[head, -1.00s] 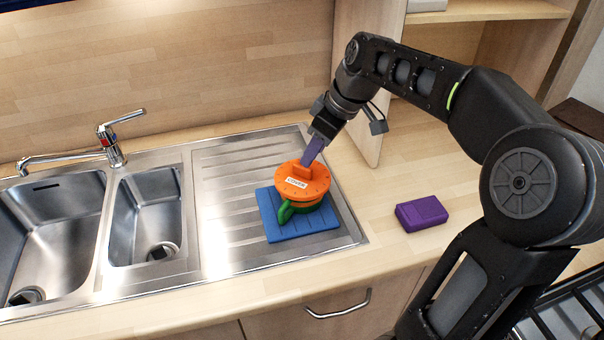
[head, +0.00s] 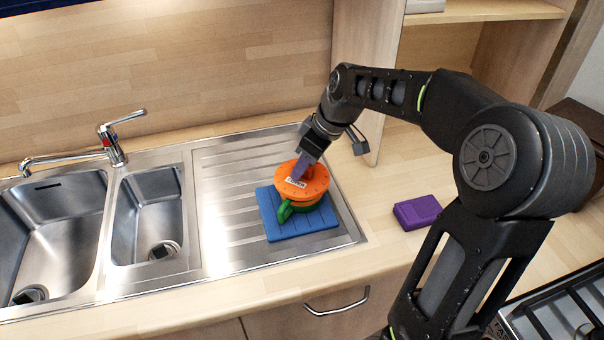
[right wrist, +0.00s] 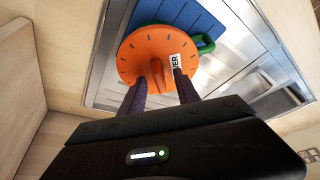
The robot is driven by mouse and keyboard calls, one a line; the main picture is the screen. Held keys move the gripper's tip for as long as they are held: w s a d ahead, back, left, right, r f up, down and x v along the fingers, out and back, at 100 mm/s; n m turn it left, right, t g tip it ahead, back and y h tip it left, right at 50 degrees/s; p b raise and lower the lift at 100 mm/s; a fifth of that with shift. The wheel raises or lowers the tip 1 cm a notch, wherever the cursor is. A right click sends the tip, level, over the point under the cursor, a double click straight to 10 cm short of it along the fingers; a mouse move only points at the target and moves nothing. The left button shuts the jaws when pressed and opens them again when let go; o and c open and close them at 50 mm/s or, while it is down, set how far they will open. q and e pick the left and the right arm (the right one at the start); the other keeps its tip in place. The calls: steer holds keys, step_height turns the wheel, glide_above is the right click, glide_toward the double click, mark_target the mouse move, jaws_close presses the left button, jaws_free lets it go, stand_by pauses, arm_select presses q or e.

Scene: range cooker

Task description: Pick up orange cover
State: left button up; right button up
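The round orange cover (head: 306,173) has a white label and a raised handle. It sits on a green pot (head: 286,213) and looks slightly tilted in the head view. The pot stands on a blue square board (head: 272,222) on the drainer. My right gripper (head: 300,170) reaches down to the cover from behind. In the right wrist view its two purple fingers (right wrist: 161,80) stand on either side of the cover's handle, apparently closed against it. The cover (right wrist: 138,52) hides most of the pot. My left gripper is not in view.
The metal drainer (head: 235,215) has free room left of the board, with two sink basins and a tap (head: 112,145) further left. A purple box (head: 418,211) lies on the counter to the right. A hob (head: 560,310) is at the lower right.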

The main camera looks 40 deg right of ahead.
steer(key=shift+c, duration=0.2)
jaws_close()
stand_by(0.4)
